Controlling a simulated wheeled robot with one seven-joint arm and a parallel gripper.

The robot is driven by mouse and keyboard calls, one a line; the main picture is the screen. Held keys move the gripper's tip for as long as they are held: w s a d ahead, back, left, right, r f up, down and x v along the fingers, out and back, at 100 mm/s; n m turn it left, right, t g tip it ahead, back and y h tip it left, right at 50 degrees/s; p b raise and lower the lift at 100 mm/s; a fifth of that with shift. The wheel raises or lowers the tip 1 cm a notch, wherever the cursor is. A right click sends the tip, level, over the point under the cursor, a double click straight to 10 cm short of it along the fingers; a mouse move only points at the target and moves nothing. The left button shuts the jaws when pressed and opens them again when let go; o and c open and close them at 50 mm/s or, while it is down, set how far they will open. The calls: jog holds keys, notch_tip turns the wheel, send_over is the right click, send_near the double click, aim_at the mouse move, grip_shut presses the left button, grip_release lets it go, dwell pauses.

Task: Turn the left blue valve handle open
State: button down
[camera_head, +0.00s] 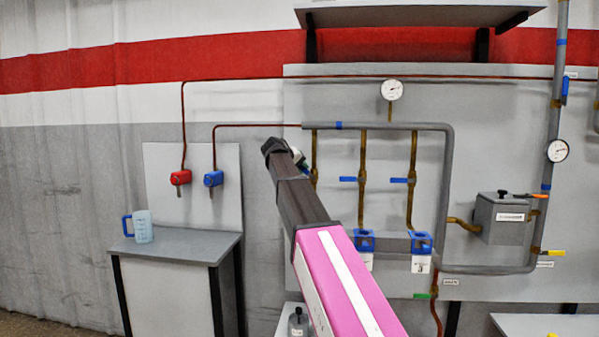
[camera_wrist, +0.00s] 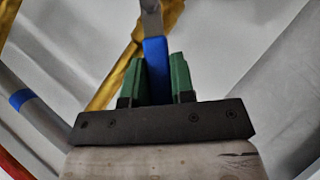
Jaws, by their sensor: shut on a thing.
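My gripper (camera_wrist: 156,72) has two green fingers in the wrist view. They are shut on the left blue valve handle (camera_wrist: 156,58), one finger on each side of it. The handle's grey metal end runs up towards the brass pipe (camera_wrist: 128,75), which crosses diagonally behind. The handle lies at an angle to that pipe in this view. In the head view my gripper (camera_head: 298,158) is at the leftmost brass pipe (camera_head: 314,155). My arm hides the handle and most of that valve there.
Two similar blue handles, the middle one (camera_head: 348,179) and the right one (camera_head: 399,180), stick out sideways from their brass pipes. A blue mug (camera_head: 142,228) stands on the side table (camera_head: 180,246).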

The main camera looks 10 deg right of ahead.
jog(key=shift+s+d+r+m+y, duration=0.15)
jog(key=shift+d+r+m+y, duration=0.2)
jog(key=shift+y, duration=0.35)
jog(key=c, duration=1)
grip_release()
jog(key=shift+o, duration=0.2)
